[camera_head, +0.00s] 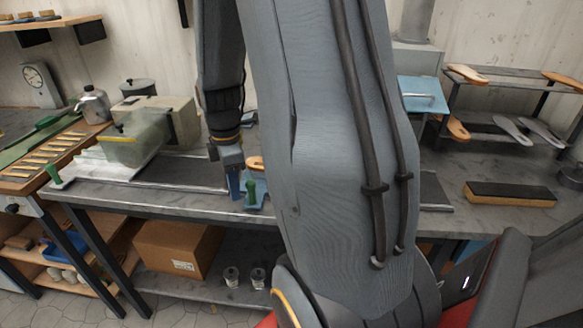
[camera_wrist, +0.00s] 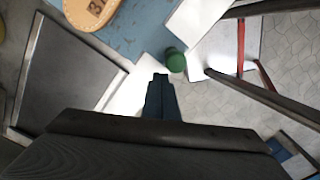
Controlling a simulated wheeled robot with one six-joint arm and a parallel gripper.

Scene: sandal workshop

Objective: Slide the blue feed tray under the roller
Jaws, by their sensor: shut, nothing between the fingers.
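The blue feed tray (camera_head: 258,184) lies on the grey bench, with a green knob (camera_head: 250,193) at its front edge; my arm hides much of it. In the wrist view the tray (camera_wrist: 136,38) fills the top middle, with the green knob (camera_wrist: 176,60) at its edge and a tan sole piece (camera_wrist: 90,10) on it. My gripper (camera_head: 234,188) is shut and empty, just left of the knob; its fingertips show in the wrist view (camera_wrist: 161,80), apart from the knob. A clear guard (camera_head: 135,145) stands left by a beige housing (camera_head: 175,117). I cannot make out the roller.
A dark flat panel (camera_head: 185,170) lies between the guard and tray. Another green knob (camera_head: 54,174) stands at the bench's left. A brush block (camera_head: 510,194) and a sandal rack (camera_head: 505,80) are at right. A cardboard box (camera_head: 178,248) sits below.

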